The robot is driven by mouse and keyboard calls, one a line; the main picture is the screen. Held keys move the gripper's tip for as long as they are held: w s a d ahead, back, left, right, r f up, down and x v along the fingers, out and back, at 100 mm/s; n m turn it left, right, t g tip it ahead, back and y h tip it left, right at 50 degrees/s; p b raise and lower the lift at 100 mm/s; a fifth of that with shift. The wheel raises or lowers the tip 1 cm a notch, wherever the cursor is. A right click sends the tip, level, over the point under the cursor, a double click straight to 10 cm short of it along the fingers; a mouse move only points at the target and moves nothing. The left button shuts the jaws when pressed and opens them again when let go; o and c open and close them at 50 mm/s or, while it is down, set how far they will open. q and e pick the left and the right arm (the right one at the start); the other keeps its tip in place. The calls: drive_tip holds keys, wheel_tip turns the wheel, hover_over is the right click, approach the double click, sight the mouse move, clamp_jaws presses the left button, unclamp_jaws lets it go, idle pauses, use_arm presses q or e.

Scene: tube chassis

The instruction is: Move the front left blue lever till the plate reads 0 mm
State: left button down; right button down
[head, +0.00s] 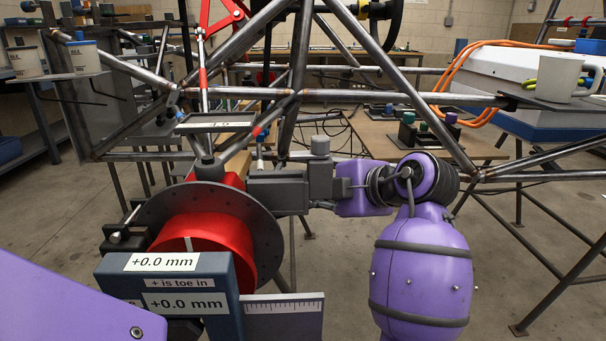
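A blue-grey gauge block (220,269) stands at the lower left. Its upper plate (162,262) reads +0.0 mm and its lower plate (185,303) also reads +0.0 mm, under a label "+ is toe in". Behind it is a red hub (212,238) with a grey disc (268,240). I cannot clearly make out the blue lever. My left arm fills the lower left corner; its gripper does not show. My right arm rises at the right, and dark grey parts (290,190) run left from its wrist toward the disc. I cannot distinguish that gripper's fingertips.
Bare steel chassis tubes (400,97) cross the view above and to the right. White cups (84,55) stand on a shelf at the upper left, and a white mug (558,78) stands at the right. An orange cable (445,85) lies over a pale case behind the tubes.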

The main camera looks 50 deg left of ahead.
use_arm(q)
drive_tip(key=shift+w+r, duration=0.1)
drive_tip(key=shift+r, duration=0.05)
use_arm(e)
drive_tip(key=shift+w, duration=0.3)
use_arm(q)
drive_tip(key=c, duration=1.8)
unclamp_jaws()
drive_tip(key=v, duration=1.2)
use_arm(e)
drive_tip(key=shift+s, duration=0.25)
